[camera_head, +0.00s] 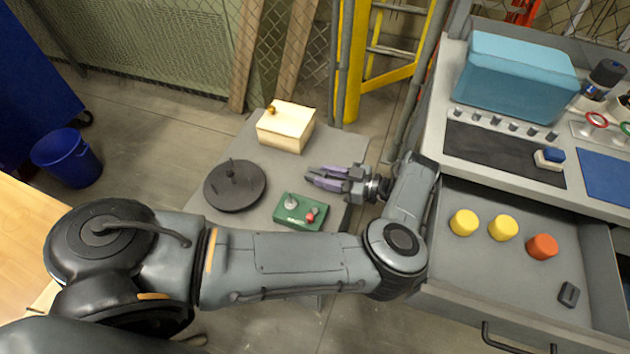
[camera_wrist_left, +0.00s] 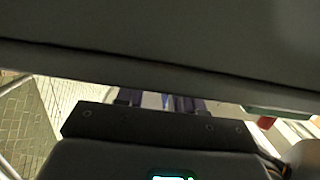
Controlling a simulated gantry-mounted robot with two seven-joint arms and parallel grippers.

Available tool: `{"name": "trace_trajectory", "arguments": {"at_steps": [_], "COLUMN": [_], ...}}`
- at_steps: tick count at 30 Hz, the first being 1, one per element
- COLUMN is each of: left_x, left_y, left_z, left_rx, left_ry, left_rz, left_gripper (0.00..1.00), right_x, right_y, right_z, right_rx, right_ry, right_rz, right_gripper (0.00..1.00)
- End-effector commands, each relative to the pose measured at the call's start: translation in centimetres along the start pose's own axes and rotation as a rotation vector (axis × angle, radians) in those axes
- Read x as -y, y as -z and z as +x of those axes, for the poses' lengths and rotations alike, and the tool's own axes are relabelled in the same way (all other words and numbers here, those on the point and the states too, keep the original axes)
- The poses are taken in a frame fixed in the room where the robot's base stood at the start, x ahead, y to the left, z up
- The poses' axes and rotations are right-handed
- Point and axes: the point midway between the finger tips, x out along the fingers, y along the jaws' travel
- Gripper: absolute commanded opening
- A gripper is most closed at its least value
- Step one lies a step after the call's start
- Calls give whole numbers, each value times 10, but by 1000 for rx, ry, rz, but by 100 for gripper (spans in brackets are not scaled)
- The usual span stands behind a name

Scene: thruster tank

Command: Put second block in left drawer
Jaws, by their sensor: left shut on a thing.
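In the left wrist view the fingers (camera_wrist_left: 165,101) are mostly hidden behind dark parts. The open drawer (camera_head: 470,275) is at the right; whether it is the left drawer I cannot tell. In it are two yellow cylinders (camera_head: 463,222), an orange cylinder (camera_head: 542,246) and a small dark block (camera_head: 569,294). A blue-and-white block (camera_head: 550,158) sits on the bench above. My right gripper is not in view.
The grey table (camera_head: 262,157) holds a cream box (camera_head: 287,130) with a knob, the dark disc (camera_head: 236,190) and the green control box (camera_head: 300,210) with a red knob. My left forearm crosses the front.

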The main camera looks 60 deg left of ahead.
Motion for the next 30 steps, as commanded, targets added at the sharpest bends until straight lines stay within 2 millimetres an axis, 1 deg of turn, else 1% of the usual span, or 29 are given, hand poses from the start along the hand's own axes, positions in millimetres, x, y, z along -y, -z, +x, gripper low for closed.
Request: {"name": "trace_trajectory", "arguments": {"at_steps": [1,5,9,14,15,17,30], "left_x": [0,0,0,0,0,0,0], "left_y": [6,8,11,13,3,-1,-4], "left_z": [2,8,22,38,39,38,39], "left_rx": [-5,-6,-7,-6,-2,-1,-1], "left_ry": [1,1,0,-1,-1,-1,-1], "left_rz": [-2,-1,-1,-1,1,-1,-2], "left_gripper": [0,0,0,0,0,0,0], "right_x": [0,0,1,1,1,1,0], "right_y": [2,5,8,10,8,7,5], "right_z": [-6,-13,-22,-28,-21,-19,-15], "right_rx": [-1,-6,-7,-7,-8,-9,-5], "right_ry": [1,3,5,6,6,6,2], "right_rz": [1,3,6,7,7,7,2], "right_gripper": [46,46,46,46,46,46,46]}}
